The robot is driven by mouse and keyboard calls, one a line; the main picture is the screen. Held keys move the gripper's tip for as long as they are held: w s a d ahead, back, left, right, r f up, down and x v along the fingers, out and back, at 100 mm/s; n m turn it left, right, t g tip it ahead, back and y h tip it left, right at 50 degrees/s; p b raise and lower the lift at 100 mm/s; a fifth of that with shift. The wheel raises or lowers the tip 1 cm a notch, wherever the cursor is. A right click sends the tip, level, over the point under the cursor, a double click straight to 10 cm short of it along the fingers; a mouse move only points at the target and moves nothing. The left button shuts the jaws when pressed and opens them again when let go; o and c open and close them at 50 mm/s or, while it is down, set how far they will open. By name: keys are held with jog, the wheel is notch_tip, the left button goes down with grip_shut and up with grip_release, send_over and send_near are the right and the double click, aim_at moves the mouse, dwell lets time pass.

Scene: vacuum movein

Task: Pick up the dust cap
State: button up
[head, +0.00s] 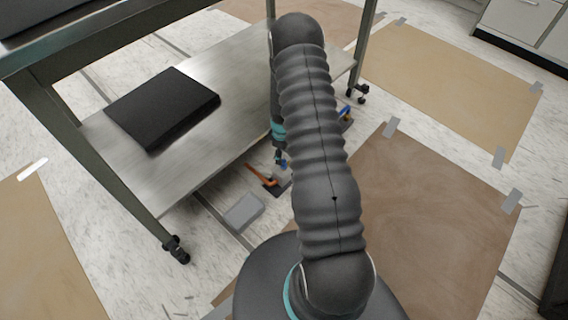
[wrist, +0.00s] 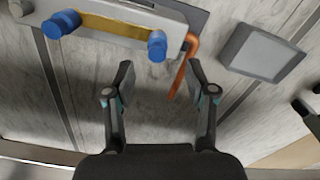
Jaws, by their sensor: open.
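No part is clearly marked as the dust cap; the likeliest are the blue round caps on a grey metal fitting (wrist: 115,33) with a brass-coloured strip, at the top of the wrist view. One blue cap (wrist: 157,45) is at the fitting's right end, just ahead of the gap between my fingers. Another blue cap (wrist: 62,23) is at its left. My gripper (wrist: 159,72) is open with nothing between its fingertips. In the head view my arm hides most of the fitting, and a blue end (head: 346,110) shows right of the arm.
An orange hooked bar (wrist: 182,70) lies near my right finger. A grey square block (wrist: 265,50) lies farther right; it also shows in the head view (head: 243,211). A metal cart shelf (head: 205,125) with a black box (head: 163,105) stands at left. Brown floor sheet (head: 430,220) is clear.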

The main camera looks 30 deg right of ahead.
aim_at(284, 164)
jog(key=shift+w+d+f, duration=0.1)
jog(key=shift+d+f, duration=0.05)
jog(key=shift+f, duration=2.6)
jog(key=c, duration=0.8)
